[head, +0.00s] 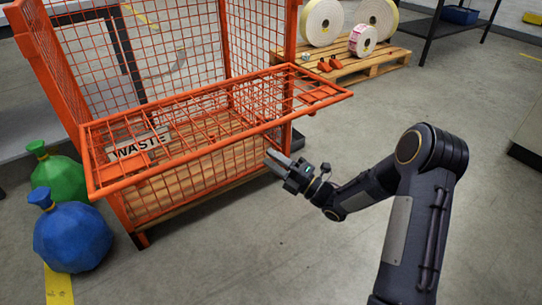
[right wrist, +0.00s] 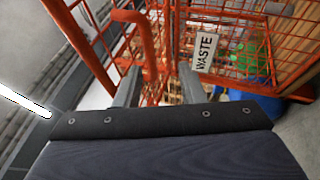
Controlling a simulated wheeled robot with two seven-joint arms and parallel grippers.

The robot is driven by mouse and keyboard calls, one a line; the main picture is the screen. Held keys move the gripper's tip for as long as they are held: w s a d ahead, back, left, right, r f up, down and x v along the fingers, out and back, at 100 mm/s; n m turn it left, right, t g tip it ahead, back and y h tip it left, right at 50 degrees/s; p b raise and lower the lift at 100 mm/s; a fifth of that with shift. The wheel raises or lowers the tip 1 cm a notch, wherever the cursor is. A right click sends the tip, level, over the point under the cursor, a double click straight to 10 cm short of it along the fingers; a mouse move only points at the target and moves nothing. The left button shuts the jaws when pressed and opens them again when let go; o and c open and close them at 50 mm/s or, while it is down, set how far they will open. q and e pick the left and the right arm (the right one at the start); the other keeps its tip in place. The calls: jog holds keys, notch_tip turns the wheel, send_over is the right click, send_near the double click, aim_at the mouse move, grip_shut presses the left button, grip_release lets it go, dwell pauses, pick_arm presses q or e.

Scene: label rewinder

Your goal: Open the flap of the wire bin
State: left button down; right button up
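The orange wire bin (head: 190,185) stands at left in the head view. Its mesh flap (head: 220,112) is a framed orange panel at the front, lying far over from upright, with a white WASTE sign (head: 140,145) by its left end. My right gripper (head: 276,160) is just outside the bin's front right part, below the flap's right end. In the right wrist view, its two grey fingers (right wrist: 160,88) are apart, with orange bars behind and between them. I cannot tell whether they touch the bin. The WASTE sign also shows there (right wrist: 205,52). My left gripper is out of view.
A blue sack (head: 72,238) and a green sack (head: 60,178) lie on the floor left of the bin. A wooden pallet (head: 375,65) with label rolls (head: 322,22) stands behind at right. The floor in front of the bin is clear.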

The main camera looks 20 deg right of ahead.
jog(key=shift+d+f, duration=0.3)
jog(key=shift+f, duration=0.4)
